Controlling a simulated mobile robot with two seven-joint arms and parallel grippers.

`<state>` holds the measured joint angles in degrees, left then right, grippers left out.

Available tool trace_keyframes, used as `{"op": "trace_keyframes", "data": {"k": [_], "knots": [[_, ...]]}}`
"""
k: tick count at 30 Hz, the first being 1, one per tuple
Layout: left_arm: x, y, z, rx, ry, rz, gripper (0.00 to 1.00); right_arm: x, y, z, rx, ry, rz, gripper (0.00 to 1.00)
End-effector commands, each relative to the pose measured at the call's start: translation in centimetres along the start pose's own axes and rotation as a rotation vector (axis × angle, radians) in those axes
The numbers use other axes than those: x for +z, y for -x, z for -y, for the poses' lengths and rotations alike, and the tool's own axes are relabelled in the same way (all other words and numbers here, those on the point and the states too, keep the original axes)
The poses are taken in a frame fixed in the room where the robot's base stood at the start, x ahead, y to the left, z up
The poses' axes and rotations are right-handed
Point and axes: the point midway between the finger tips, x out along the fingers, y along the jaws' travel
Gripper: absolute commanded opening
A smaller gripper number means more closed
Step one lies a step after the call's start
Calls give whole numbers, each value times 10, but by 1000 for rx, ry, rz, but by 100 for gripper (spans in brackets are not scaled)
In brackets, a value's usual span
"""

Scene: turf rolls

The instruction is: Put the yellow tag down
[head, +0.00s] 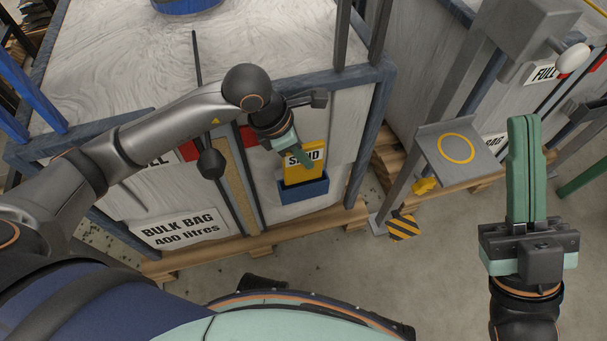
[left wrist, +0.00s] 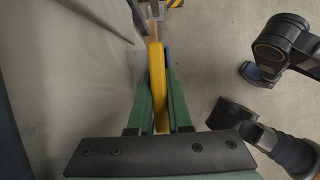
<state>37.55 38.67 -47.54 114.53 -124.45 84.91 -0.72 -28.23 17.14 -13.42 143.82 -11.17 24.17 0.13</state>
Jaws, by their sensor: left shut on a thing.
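The yellow tag (head: 303,173), lettered "SAND", is upright at the front of the bulk bag frame, partly covered by my left gripper. My left gripper (head: 303,156) is shut on its upper part. In the left wrist view, the tag (left wrist: 157,85) shows edge-on between the green fingers (left wrist: 158,100). A blue holder (head: 304,191) is at the tag's lower end and hides its bottom edge; I cannot tell how deep the tag sits in it. My right gripper (head: 525,170) is at the right with its green fingers together and nothing visible between them.
The bulk bag (head: 180,228) stands in a grey-blue frame on a wooden pallet (head: 255,246). To the right is a grey post with a small plate (head: 455,149) bearing a yellow ring. A yellow knob (head: 424,186) is below it. Bare floor lies in front.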

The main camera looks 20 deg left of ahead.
Motion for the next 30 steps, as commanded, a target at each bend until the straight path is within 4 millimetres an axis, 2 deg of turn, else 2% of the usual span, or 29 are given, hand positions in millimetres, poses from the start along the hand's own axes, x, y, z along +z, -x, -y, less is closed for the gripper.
{"op": "trace_keyframes", "data": {"k": [1,8,15,27,28,30], "knots": [[-3,-7,0,-2,1,0,0,2,2,1,-1,-3,0,0],[-9,-21,0,-1,0,-1,0,6,6,3,0,-12,2,0],[-24,-57,0,-2,1,0,0,17,16,8,4,-37,11,0],[-25,-62,0,0,-1,1,0,19,18,11,-11,-36,12,0],[-25,-61,0,0,-1,1,19,18,17,11,-11,-36,12,0],[-25,-60,0,0,0,1,27,18,16,11,-11,-36,12,0]]}}
